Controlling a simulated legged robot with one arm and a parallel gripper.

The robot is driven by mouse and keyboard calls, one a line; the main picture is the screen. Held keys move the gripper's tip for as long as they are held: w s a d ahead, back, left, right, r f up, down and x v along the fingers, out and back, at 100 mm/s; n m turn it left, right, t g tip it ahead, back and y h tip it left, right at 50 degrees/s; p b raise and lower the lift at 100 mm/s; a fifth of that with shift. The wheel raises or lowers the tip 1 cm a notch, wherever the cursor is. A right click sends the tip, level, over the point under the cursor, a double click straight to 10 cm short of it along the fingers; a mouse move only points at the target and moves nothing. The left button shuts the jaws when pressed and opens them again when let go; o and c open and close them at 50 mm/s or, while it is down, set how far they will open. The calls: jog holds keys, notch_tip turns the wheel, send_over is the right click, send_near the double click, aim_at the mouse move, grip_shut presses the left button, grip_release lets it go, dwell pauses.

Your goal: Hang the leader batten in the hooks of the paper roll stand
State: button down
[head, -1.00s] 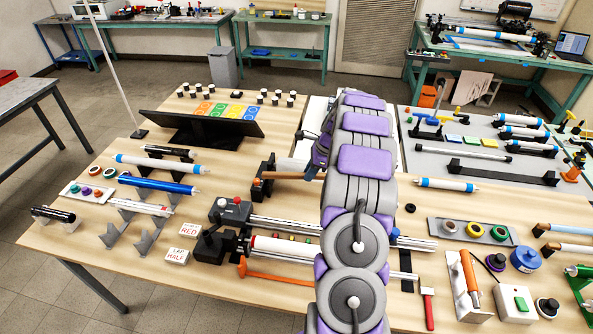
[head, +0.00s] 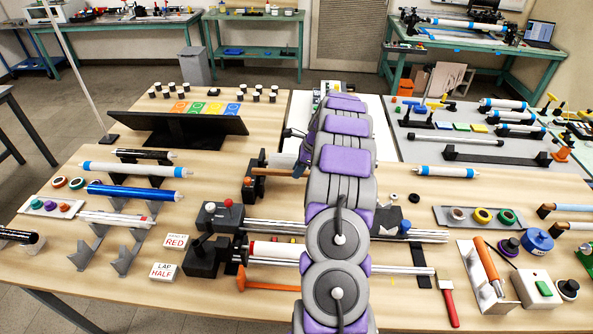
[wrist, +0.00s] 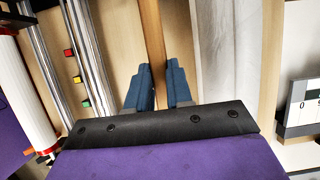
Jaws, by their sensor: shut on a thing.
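The leader batten looks to be the thin wooden strip (head: 272,171); in the head view its left part shows beside a black stand (head: 249,190), and my arm hides the rest. In the wrist view the wooden strip (wrist: 151,30) runs up the picture between the two blue fingers of my gripper (wrist: 160,75), which is shut on it. White paper (wrist: 202,45) lies right beside the strip. The black stand may be the paper roll stand. I cannot make out its hooks, or whether the strip touches them.
Metal rails (head: 280,227) with black end blocks (head: 203,258) lie in front of the strip. A white roller (wrist: 28,85) and small coloured buttons (wrist: 76,79) show left in the wrist view. A dark tilted panel (head: 175,124) stands back left.

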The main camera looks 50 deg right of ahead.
jog(key=d+f+p, duration=0.1)
jog(key=d, duration=0.3)
jog(key=a, duration=0.1)
jog(key=a+f+p, duration=0.1)
jog(key=a, duration=0.2)
jog(key=shift+a+f, duration=0.15)
jog(key=shift+f, duration=0.2)
jog(key=shift+d+f, duration=0.2)
jog(key=shift+f, duration=0.1)
jog(key=shift+d+f+p, duration=0.15)
jog(key=shift+f+p, duration=0.15)
jog(key=shift+f, duration=0.15)
jog(key=c, duration=1.4)
grip_release()
jog(key=shift+d+f, duration=0.3)
jog(key=shift+d, duration=0.25)
jog(key=shift+d+f, duration=0.25)
jog(key=shift+d, duration=0.25)
jog(key=shift+c, duration=0.2)
jog(key=o, duration=0.3)
jog(key=shift+d+f, duration=0.1)
jog(key=shift+d, duration=0.25)
jog(key=shift+o, duration=0.7)
jog(key=shift+a, duration=0.25)
jog(key=shift+o, duration=0.3)
jog(key=shift+a+r, duration=0.4)
jog(key=shift+a, duration=0.45)
jog(key=p+v, duration=0.2)
jog(key=v, duration=1.5)
